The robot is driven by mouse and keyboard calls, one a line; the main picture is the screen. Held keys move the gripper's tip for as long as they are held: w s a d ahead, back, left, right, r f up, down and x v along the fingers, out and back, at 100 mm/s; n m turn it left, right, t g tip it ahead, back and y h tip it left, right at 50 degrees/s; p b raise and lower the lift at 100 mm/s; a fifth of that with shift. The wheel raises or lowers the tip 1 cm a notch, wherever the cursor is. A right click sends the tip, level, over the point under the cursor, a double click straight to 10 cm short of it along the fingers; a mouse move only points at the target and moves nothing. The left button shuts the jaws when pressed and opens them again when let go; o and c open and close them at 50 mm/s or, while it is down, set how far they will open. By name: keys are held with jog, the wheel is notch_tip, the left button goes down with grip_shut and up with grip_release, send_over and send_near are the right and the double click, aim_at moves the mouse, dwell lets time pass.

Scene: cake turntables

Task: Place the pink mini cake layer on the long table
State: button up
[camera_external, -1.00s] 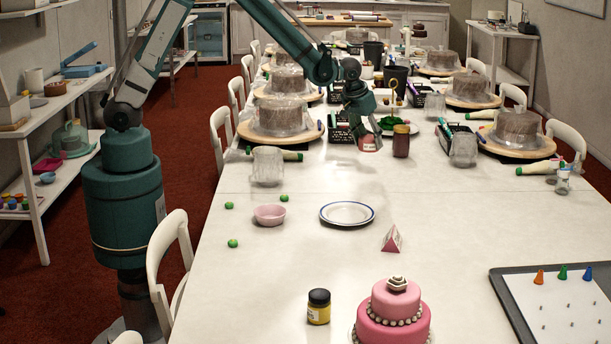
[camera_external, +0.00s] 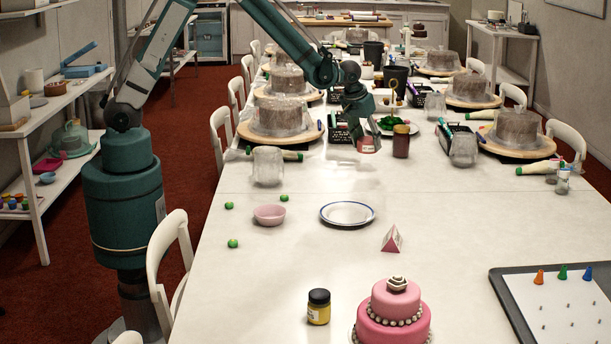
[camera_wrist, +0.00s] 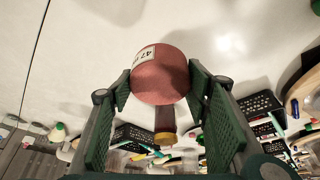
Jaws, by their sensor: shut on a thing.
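The pink mini cake layer (camera_wrist: 160,80) is a small dusty-pink round piece with a white label, seen between the green fingers in the wrist view. My gripper (camera_external: 366,139) is shut on it, and part of the layer shows under the fingers in the external view (camera_external: 369,145). The fingers (camera_wrist: 163,92) grip its two sides. The long table (camera_external: 290,185) is white and runs away from the camera. The layer is over its middle part. I cannot tell exactly how big the gap beneath it is.
A dark red jar (camera_external: 401,142) stands just right of my gripper. A glass jar (camera_external: 268,166) is to the left, and a white plate (camera_external: 347,214) lies nearer the camera. Black baskets (camera_external: 341,128) and cake turntables (camera_external: 278,133) stand around. Bare tabletop lies between gripper and plate.

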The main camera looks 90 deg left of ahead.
aim_at(361, 141)
jog(key=shift+f+b, duration=0.4)
jog(key=shift+f, duration=2.05)
jog(key=shift+f+b, duration=0.35)
jog(key=shift+f, duration=1.55)
jog(key=shift+f, duration=0.15)
jog(key=o, duration=0.9)
jog(key=p+v, duration=0.1)
jog(key=v, duration=1)
jog(key=shift+w+a+p, duration=0.1)
jog(key=shift+a+p, duration=0.05)
jog(key=shift+p, duration=0.25)
jog(key=shift+s+d+r, duration=0.2)
jog(key=shift+r, duration=0.45)
jog(key=shift+r, duration=0.1)
